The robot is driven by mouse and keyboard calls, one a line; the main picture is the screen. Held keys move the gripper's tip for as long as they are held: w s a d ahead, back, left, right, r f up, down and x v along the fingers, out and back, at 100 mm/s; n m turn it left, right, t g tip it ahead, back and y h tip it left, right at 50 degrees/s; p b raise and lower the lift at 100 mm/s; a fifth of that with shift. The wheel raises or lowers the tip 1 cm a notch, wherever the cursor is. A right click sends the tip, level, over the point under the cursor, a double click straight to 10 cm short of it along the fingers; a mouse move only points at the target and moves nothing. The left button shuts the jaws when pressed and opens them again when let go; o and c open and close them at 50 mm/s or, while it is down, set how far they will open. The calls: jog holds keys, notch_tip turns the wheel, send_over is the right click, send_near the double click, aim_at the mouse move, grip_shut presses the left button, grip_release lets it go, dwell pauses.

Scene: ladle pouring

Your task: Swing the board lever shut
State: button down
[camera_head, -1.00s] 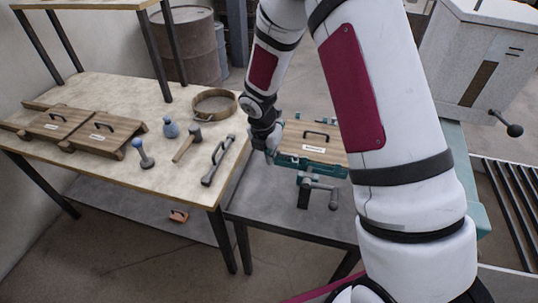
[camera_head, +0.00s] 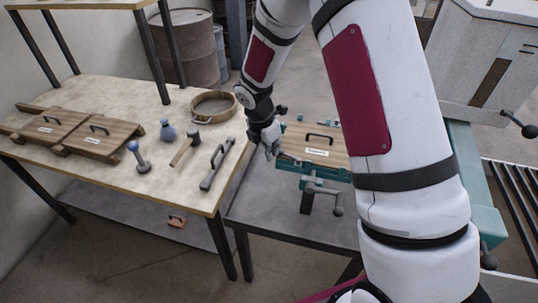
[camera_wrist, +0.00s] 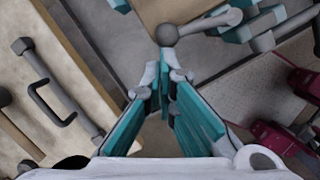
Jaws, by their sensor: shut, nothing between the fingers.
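A wooden board (camera_head: 325,139) with a dark handle and a white label sits in a teal fixture (camera_head: 313,171) on the grey table. In the wrist view a grey lever (camera_wrist: 207,24) with a ball knob runs beside the board's edge (camera_wrist: 165,10). My gripper (camera_wrist: 165,72) is shut and empty, its fingertips just below the ball knob; whether they touch it I cannot tell. In the head view my gripper (camera_head: 271,152) is at the board's near left corner, partly hiding it. Another ball-ended crank (camera_head: 337,210) hangs below the fixture.
The wooden bench (camera_head: 195,193) on the left holds a grey bar handle (camera_head: 216,165), a mallet (camera_head: 185,147), a round sieve (camera_head: 214,106), a blue bottle (camera_head: 168,131) and handled boards (camera_head: 98,141). A pale cabinet (camera_head: 485,70) stands at the right.

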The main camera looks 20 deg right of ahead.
jog(key=w+d+m+b, duration=0.1)
jog(key=d+m+b, duration=0.1)
jog(key=m, duration=0.2)
jog(key=w+d+m+g+b, duration=0.1)
jog(key=w+d+m+b, duration=0.1)
jog(key=m, duration=0.2)
jog(key=w+d+m+g+b, duration=0.1)
jog(key=w+d+m+b, duration=0.1)
jog(key=d+m, duration=0.1)
jog(key=shift+m, duration=0.4)
jog(key=shift+d+m+g+y+b, duration=0.3)
jog(key=shift+d+m+g+b, duration=0.2)
jog(key=shift+d+m, duration=0.7)
jog(key=shift+a, duration=0.25)
jog(key=v, duration=1.2)
